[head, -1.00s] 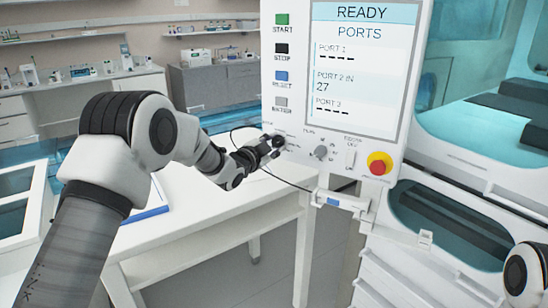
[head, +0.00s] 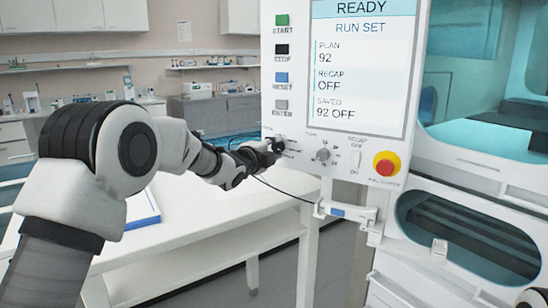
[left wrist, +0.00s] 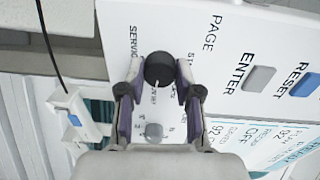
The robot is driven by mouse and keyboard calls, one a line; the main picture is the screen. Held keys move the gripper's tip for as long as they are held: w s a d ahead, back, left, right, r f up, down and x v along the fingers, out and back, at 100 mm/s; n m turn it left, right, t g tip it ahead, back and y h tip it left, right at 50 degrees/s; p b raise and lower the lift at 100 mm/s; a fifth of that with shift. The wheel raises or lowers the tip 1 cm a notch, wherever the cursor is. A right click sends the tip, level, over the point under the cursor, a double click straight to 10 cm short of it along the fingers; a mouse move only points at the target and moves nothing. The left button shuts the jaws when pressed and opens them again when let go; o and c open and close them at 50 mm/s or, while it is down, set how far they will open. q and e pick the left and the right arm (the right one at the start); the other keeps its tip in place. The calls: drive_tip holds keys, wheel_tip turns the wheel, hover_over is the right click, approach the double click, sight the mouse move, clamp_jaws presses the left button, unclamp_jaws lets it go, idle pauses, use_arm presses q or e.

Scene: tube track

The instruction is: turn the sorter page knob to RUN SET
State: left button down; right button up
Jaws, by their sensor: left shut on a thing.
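The sorter's page knob (left wrist: 158,68) is a round black knob on the white control panel (left wrist: 225,30), under the word PAGE in the left wrist view. My left gripper (left wrist: 158,88) is shut on it, with one finger on each side. In the head view the left gripper (head: 273,147) reaches the panel's lower left corner and mostly hides the knob. The screen (head: 362,70) reads READY and RUN SET, with PLAN 92, RECAP OFF and SAVED 92 OFF. My right gripper is out of view.
START (head: 282,20), STOP, RESET and ENTER buttons run up the panel's left side. A grey plan dial (head: 323,155), a recap switch (head: 356,160) and a red emergency button (head: 387,164) sit along the bottom. A white table (head: 200,245) stands below my left arm.

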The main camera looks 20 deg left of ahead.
use_arm(q)
drive_tip(key=shift+f, duration=0.25)
drive_tip(key=c, duration=1.1)
unclamp_jaws()
drive_tip(key=o, duration=0.3)
drive_tip(key=shift+s+d, duration=0.1)
drive_tip(key=shift+r, duration=0.2)
drive_tip(key=v, duration=1.2)
